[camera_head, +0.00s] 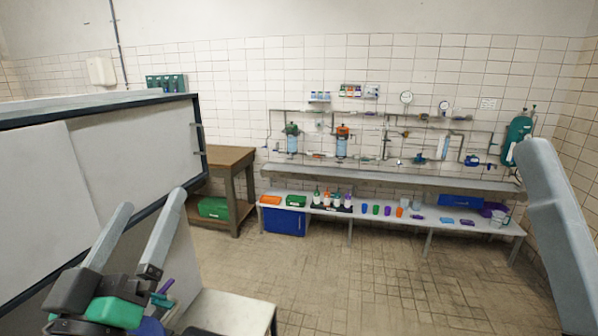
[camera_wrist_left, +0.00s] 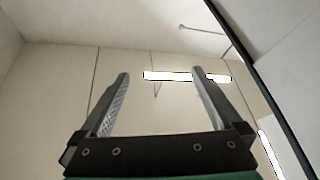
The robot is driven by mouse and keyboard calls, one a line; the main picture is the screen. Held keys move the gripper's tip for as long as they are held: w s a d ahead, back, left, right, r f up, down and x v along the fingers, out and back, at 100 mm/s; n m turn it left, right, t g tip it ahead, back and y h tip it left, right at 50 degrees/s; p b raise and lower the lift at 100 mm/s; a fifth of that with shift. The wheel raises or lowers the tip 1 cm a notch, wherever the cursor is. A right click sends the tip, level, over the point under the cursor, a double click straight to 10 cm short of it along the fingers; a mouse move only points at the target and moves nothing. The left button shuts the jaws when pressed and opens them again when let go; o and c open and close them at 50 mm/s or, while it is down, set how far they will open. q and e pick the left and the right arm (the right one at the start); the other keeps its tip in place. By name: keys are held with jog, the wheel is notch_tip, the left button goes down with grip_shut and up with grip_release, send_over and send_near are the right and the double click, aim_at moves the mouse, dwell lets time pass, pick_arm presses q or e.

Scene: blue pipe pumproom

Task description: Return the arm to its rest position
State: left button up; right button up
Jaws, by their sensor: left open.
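My left gripper (camera_head: 150,200) is at the lower left of the head view, its two grey fingers pointing up and spread apart. It is open and nothing shows between the fingers. In the left wrist view my left gripper (camera_wrist_left: 160,75) shows both fingers apart against the upper wall and ceiling, with a bright light strip beyond. A large grey part of my own body stands at the right edge of the head view. My right gripper cannot be made out.
A white panel with a dark frame (camera_head: 150,106) stands close beside my left gripper. A pale table (camera_head: 235,312) is low at front. Across open tiled floor (camera_head: 380,285), a long bench (camera_head: 390,213) holds bottles, cups and boxes below wall pipes. A wooden table (camera_head: 228,157) stands left of it.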

pick_arm(q)
jog(key=s+d+r+m+t+h, duration=0.15)
jog(key=s+r+m+t, duration=0.35)
jog(key=s+r, duration=0.75)
notch_tip(320, 180, up, 21)
jog(key=p, duration=2.3)
jog(key=shift+s+h, duration=0.2)
jog(key=shift+h, duration=0.25)
jog(key=shift+a+f, duration=0.1)
